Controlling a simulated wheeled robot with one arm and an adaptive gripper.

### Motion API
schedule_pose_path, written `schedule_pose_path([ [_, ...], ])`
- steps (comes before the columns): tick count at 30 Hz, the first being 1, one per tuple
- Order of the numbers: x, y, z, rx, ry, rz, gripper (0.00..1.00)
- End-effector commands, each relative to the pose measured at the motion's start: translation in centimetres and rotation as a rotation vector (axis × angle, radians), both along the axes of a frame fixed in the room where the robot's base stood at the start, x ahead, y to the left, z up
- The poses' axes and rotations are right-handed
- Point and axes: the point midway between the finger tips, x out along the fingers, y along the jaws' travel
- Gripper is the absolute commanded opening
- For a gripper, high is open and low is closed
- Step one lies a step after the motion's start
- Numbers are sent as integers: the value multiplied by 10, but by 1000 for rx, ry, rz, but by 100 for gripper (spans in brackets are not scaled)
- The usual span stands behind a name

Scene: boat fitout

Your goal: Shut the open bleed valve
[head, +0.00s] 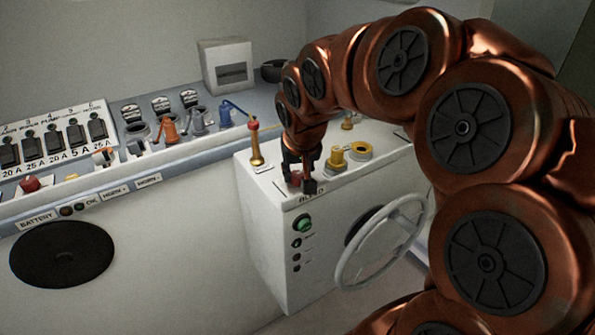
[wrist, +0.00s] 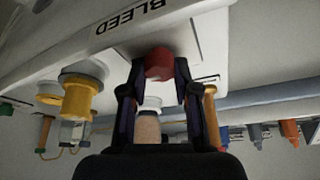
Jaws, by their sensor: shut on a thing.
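The bleed valve's red knob (wrist: 158,65) stands on a pale plate beside the BLEED label (wrist: 135,14) in the wrist view. In the head view the label (head: 312,196) lies at the front edge of the white console (head: 262,200), and the red knob (head: 295,177) is partly hidden behind my fingers. My gripper (head: 300,182) points down at the console top. In the wrist view my gripper (wrist: 160,75) has its two dark fingers on either side of the red knob, shut on it. How far the knob is turned cannot be told.
A brass valve with a red top (head: 256,146) stands left of my gripper. Yellow fittings (head: 348,156) stand to its right. A handwheel (head: 382,240) and green button (head: 303,225) are on the front. Switches and levers (head: 170,128) line the panel behind.

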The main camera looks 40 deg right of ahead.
Motion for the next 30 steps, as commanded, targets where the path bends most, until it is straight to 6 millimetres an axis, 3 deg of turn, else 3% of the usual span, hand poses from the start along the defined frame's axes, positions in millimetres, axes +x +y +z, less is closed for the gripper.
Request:
schedule_pose_path([
  [11,0,0,-5,4,-5,190,0],
  [30,1,-3,-2,2,-4,791,0],
])
